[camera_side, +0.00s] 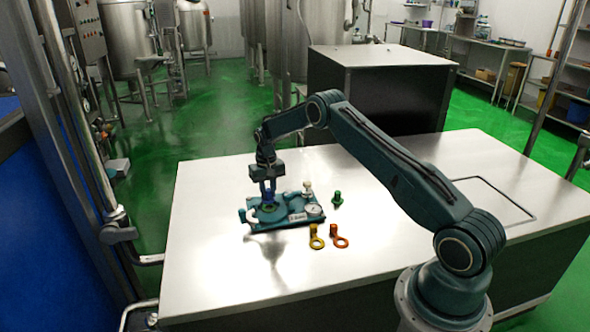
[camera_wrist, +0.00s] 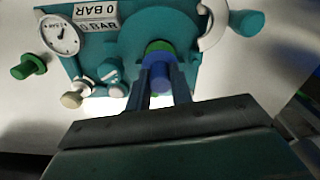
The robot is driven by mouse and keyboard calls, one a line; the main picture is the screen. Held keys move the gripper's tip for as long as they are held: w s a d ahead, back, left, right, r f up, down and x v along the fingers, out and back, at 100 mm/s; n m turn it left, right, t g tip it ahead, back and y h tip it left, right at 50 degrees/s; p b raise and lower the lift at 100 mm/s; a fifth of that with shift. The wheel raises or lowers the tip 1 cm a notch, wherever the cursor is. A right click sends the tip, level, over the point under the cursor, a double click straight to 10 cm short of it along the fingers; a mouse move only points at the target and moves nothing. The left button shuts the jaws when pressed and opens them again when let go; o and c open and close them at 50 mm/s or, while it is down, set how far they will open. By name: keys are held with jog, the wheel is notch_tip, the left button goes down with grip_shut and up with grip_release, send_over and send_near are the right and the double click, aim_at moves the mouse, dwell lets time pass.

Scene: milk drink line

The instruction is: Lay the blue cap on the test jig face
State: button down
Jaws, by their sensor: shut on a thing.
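My gripper (camera_side: 268,194) is shut on the blue cap (camera_wrist: 157,72), which sits between its two fingertips. The cap is over the round face (camera_wrist: 128,45) of the teal test jig (camera_side: 285,222). A green band (camera_wrist: 158,46) shows just beyond the cap in the wrist view; I cannot tell whether it belongs to the cap or the jig. In the side view the fingers hide most of the cap. Whether the cap touches the face cannot be told.
The jig carries a dial gauge (camera_side: 314,209), a "0 BAR" label (camera_wrist: 97,12) and a pale knob (camera_wrist: 72,99). A green piece (camera_side: 337,198) stands right of the jig. Yellow (camera_side: 316,238) and orange (camera_side: 339,237) ring-ended pieces lie in front. The white tabletop (camera_side: 390,270) is otherwise mostly clear.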

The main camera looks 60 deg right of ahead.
aim_at(268, 197)
jog(key=shift+f, duration=1.25)
jog(key=shift+f, duration=0.3)
jog(key=c, duration=1.2)
grip_release()
jog(key=shift+o, duration=0.2)
notch_tip(268, 197, up, 13)
jog(key=shift+f, duration=0.1)
jog(key=shift+r, duration=0.5)
